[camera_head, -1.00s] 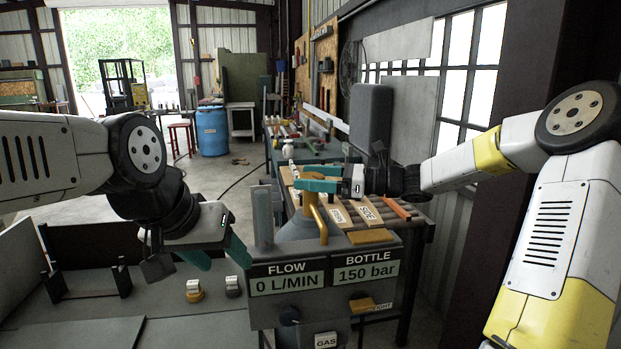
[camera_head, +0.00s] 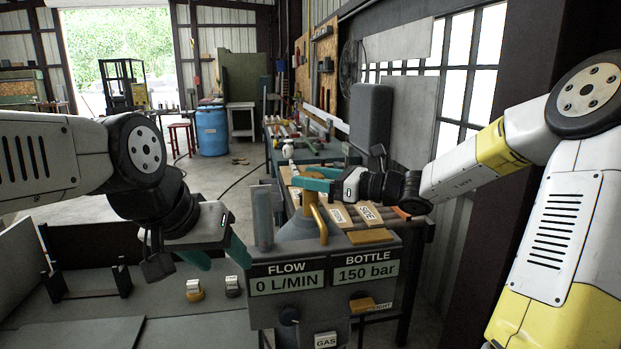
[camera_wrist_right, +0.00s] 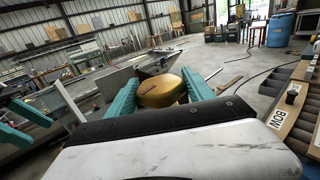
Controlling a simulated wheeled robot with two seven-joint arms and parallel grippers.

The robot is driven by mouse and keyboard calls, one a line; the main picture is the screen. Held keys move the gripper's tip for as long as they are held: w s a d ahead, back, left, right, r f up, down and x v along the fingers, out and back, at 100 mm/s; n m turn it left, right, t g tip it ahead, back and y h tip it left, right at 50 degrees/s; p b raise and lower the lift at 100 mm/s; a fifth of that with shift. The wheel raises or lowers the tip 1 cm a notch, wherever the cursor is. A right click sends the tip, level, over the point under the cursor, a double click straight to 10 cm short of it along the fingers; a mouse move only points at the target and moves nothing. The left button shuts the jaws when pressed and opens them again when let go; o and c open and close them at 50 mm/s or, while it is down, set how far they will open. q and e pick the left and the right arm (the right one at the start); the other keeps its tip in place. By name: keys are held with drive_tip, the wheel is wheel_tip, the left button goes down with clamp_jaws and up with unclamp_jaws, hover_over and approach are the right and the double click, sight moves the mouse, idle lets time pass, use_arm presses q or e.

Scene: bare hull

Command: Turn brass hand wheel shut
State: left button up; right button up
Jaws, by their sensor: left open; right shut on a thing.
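The brass hand wheel (camera_wrist_right: 160,90) sits between the teal fingers of my right gripper (camera_wrist_right: 157,98) in the right wrist view. Its outer sides touch or nearly touch both fingers, and the gripper is shut on it. In the head view my right gripper (camera_head: 302,181) reaches in from the right above the grey stand, and its fingers mostly hide the wheel. A brass bent pipe (camera_head: 319,224) stands just below. The panel reads flow 0 L/MIN (camera_head: 288,281) and bottle 150 bar (camera_head: 362,271). My left gripper (camera_head: 220,258) is open and empty, left of the panel.
Two small fittings, one with a brass base (camera_head: 194,291) and one dark (camera_head: 232,287), lie on the grey surface left of the panel. A blue barrel (camera_head: 211,131) is far back.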

drive_tip(key=shift+r+m+t+h, duration=0.1)
drive_tip(key=shift+m+t+h, duration=0.8)
drive_tip(key=shift+t, duration=0.6)
drive_tip(key=o, duration=1.4)
drive_tip(key=shift+c, duration=0.2)
drive_tip(key=v, duration=0.7)
drive_tip(key=shift+s+d, duration=0.2)
drive_tip(key=shift+d, duration=0.15)
